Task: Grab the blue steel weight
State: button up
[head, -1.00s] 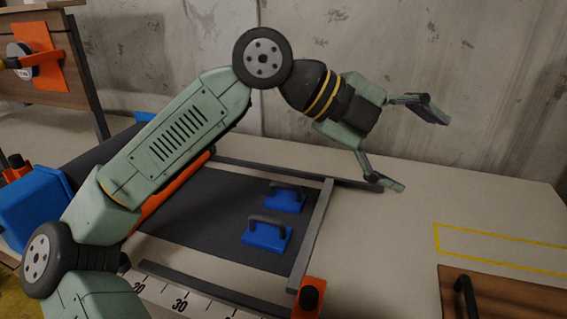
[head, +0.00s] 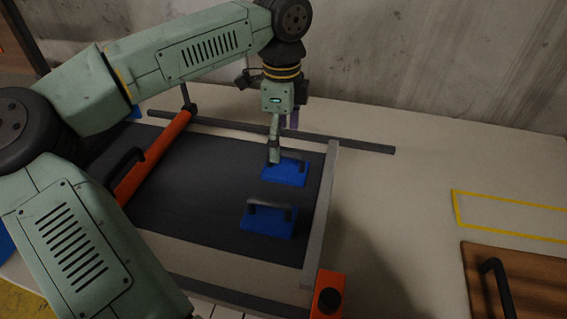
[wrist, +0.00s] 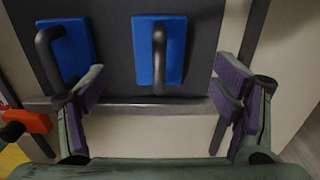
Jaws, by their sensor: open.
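Two blue weights with dark bar handles lie on the dark mat. The far blue weight (head: 290,174) is partly hidden by a finger in the head view; it appears in the wrist view (wrist: 174,62) near the top centre. The near blue weight (head: 268,224) is fully in sight in the head view and lies at the upper left in the wrist view (wrist: 76,48). My gripper (head: 281,145) points down above the far weight, open and empty. In the wrist view its spread fingers (wrist: 160,90) are on either side of the far weight's column, with the handle ahead of them.
A grey rail (head: 322,215) bounds the mat's right end, with an orange block (head: 328,294) at its near end. An orange bar (head: 152,158) crosses the mat at left. A wooden board with a handle (head: 525,285) lies at right. A concrete wall stands behind.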

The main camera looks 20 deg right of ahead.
aim_at(286, 157)
jog(key=f, duration=0.2)
jog(key=f+p, duration=0.1)
jog(key=f, duration=0.2)
jog(key=f+p, duration=0.1)
jog(key=f, duration=0.1)
jog(key=shift+s+d+f, duration=0.25)
jog(key=shift+s+d, duration=0.05)
jog(key=shift+c, duration=0.2)
jog(key=shift+r, duration=0.1)
grip_shut()
dwell(0.5)
